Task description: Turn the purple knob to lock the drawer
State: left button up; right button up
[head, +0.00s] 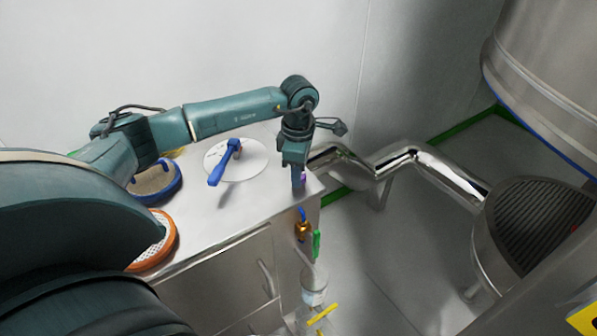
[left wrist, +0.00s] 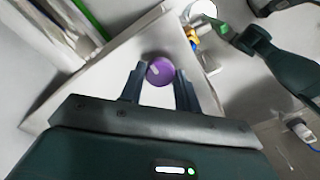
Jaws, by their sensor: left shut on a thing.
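The purple knob (left wrist: 160,70) is a round disc with a pale mark on its face, near the corner of the steel cabinet top. My left gripper (left wrist: 159,78) has one finger on each side of it and is shut on it. In the head view my left gripper (head: 299,182) points down at the right end of the cabinet, and only a sliver of purple shows beside its fingers. The cabinet front (head: 225,285) has a handle (head: 267,278); I see no open drawer. My right gripper's jaws cannot be made out in either view.
On the cabinet top are a white disc with a blue-handled tool (head: 222,165), a blue-rimmed sieve (head: 156,184) and an orange-rimmed sieve (head: 157,247). Valves with a green handle (head: 316,245) and yellow handle (head: 323,314) are at the right side. A steel pipe (head: 413,158) runs beyond.

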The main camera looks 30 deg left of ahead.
dwell(0.5)
pick_arm(q)
jog(key=o, duration=1)
jog(key=shift+c, duration=0.2)
notch_tip(320, 180, up, 13)
